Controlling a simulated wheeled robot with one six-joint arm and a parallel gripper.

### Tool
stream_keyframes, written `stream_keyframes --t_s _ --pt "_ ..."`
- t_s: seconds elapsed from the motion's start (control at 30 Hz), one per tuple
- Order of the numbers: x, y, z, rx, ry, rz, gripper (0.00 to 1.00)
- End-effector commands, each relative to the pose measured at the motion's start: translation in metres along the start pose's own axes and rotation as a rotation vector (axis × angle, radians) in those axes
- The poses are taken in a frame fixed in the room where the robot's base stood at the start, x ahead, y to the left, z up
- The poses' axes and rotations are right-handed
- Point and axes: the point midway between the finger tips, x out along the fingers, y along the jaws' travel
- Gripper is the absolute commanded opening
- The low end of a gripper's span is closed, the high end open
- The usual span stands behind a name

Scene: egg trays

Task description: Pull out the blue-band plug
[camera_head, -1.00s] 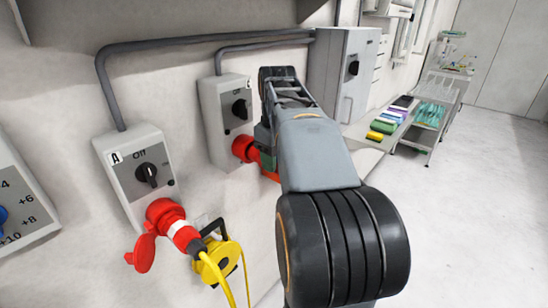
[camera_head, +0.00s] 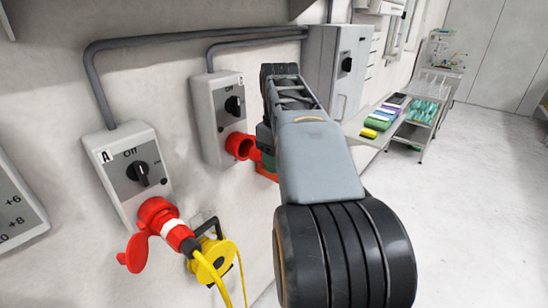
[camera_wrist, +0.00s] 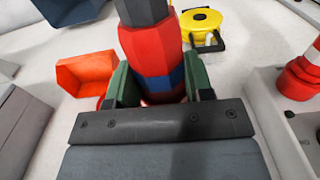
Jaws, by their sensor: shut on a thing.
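The blue-band plug (camera_wrist: 162,50) is red with a blue band and a dark grey rear end. It lies between the green fingers of my gripper (camera_wrist: 160,88) in the wrist view, and my gripper is shut on it. In the head view my arm hides most of the gripper (camera_head: 266,148) and the plug. The red socket (camera_head: 240,146) under switch box B (camera_head: 215,105) shows a dark, open mouth. The plug appears apart from it, just to its right; the exact gap is hard to tell.
A red plug with a white band (camera_head: 173,230) sits in the socket under switch box A (camera_head: 130,175), with a yellow cable. A yellow reel (camera_head: 213,260) is beside it. An orange bin-like thing (camera_wrist: 85,72) is near my gripper. The right floor is clear.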

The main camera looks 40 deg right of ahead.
Motion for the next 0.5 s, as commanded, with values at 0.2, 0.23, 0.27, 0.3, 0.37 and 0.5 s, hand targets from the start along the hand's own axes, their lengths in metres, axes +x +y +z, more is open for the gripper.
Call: stream_keyframes --t_s 0.2,0.23,0.27,0.3,0.37,0.5 --pt "0.000 0.000 0.014 0.001 0.002 0.002 0.14" --pt "0.000 0.000 0.016 0.002 0.002 0.002 0.14" --pt "0.000 0.000 0.018 0.003 0.002 0.002 0.14" --pt "0.000 0.000 0.021 0.003 0.002 0.002 0.14" --pt "0.000 0.000 0.024 0.002 0.002 0.002 0.14" --pt "0.000 0.000 0.033 0.003 0.001 0.001 0.14"
